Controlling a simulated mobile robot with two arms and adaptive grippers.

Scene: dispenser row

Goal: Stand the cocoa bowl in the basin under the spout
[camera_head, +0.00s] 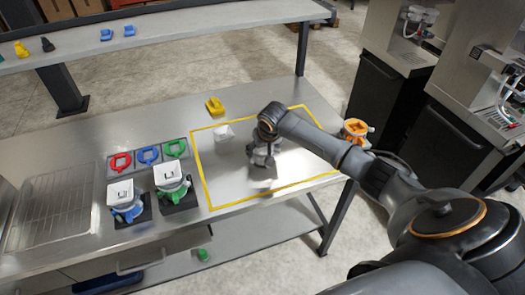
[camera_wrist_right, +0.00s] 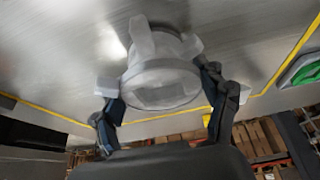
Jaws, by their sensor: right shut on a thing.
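My right gripper (camera_head: 265,150) is low over the steel table, inside the yellow outline. It is shut on a pale grey rounded thing (camera_wrist_right: 163,84), with one finger on each side of it in the right wrist view. The thing has a round flat face and several prongs. In the head view the gripper and arm partly hide it. I cannot tell whether it is the cocoa bowl. No basin under a spout can be told for sure. Two machines with hoses, one at the top right (camera_head: 411,35) and one at the right edge (camera_head: 490,85), stand apart from the table. My left gripper is not in view.
A white cup-like piece (camera_head: 224,133) and a yellow piece (camera_head: 215,106) are left of the gripper. Blue (camera_head: 126,203) and green (camera_head: 171,184) units with white tops stand further left. An orange unit (camera_head: 355,131) is by the table's right edge. A wire rack (camera_head: 50,210) is far left.

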